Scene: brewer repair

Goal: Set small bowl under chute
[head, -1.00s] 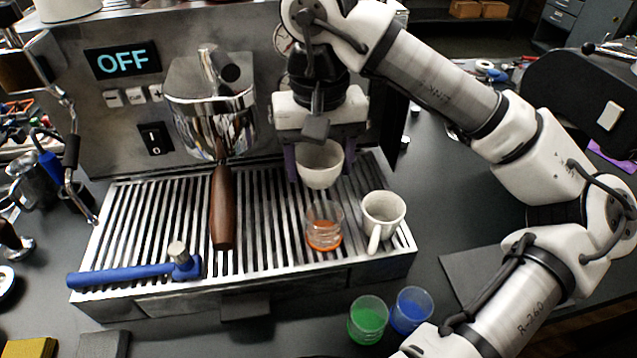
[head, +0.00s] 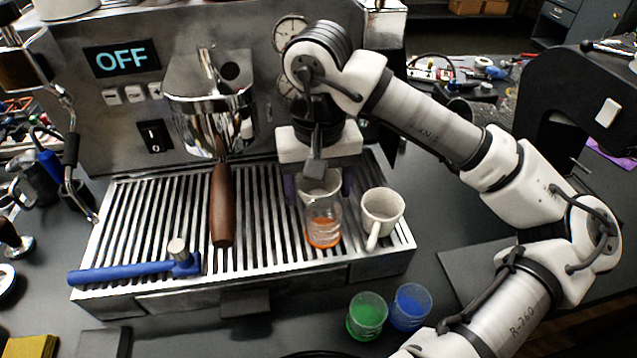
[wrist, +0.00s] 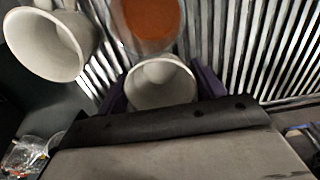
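The small bowl (head: 318,188) is white and sits between the purple fingers of my gripper (head: 319,184), over the slatted drip tray (head: 150,220). My gripper looks shut on it. The bowl is low, just behind a clear glass with orange contents (head: 323,228); whether its base touches the slats is hidden. In the wrist view the small bowl (wrist: 162,83) fills the space between the fingers (wrist: 160,92), with the orange glass (wrist: 150,22) beyond it. I cannot make out a chute with certainty.
A white mug (head: 382,215) stands right of the orange glass. A brown-handled portafilter (head: 222,205) juts out on the left, and a blue-handled hammer (head: 135,271) lies on the tray's front left. Green (head: 367,316) and blue (head: 410,306) glasses stand in front of the tray.

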